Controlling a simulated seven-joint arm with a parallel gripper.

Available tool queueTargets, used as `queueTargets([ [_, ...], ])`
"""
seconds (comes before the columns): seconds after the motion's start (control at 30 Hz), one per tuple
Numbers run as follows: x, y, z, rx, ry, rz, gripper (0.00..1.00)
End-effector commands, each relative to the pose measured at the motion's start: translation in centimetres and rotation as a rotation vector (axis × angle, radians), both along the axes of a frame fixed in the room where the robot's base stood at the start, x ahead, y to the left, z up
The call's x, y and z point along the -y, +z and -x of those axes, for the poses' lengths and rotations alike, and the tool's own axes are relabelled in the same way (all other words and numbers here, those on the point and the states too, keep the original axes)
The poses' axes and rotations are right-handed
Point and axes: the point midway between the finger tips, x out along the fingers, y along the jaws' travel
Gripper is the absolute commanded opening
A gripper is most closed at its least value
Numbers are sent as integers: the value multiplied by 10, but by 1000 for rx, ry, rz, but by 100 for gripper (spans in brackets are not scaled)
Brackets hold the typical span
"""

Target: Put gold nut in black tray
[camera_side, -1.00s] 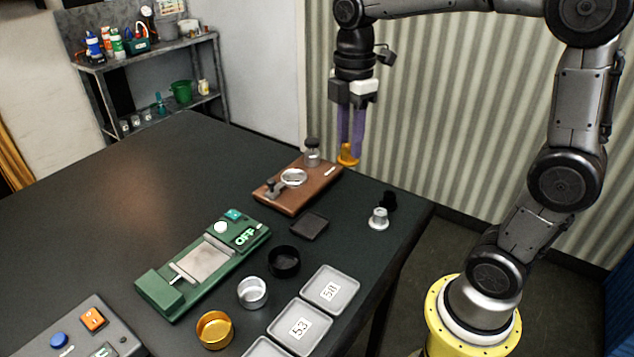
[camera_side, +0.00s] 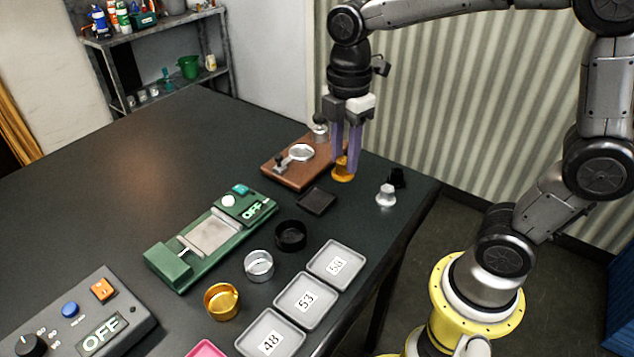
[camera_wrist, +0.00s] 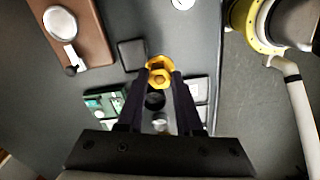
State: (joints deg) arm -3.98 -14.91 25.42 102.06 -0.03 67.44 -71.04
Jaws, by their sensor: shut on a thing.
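The gold nut (camera_side: 343,174) is held between the purple fingertips of my gripper (camera_side: 346,160), which is shut on it. In the wrist view the nut (camera_wrist: 160,77) shows as a gold hexagonal piece at the fingertips. The black tray (camera_side: 316,200) is a small flat square on the dark table; in the side view it lies below and left of the nut. In the wrist view the tray (camera_wrist: 131,54) is just left of and above the nut. The nut is apart from the tray; its exact height over the table is hard to tell.
A brown wooden board (camera_side: 283,177) with metal fittings lies behind the tray. A silver piece (camera_side: 386,196) and a black piece (camera_side: 397,178) stand to the right. A black ring cup (camera_side: 291,236), a green device (camera_side: 205,238) and grey numbered trays (camera_side: 337,264) are nearer the front.

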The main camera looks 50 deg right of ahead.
Motion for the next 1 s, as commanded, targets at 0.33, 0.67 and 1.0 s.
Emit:
queueTargets([
  [0.33, -3, -49, -45, -2, -1, 0, 0],
  [0.67, -4, -81, -57, -2, -1, 0, 0],
  [1.0, -4, -93, -57, 1, -1, 0, 0],
])
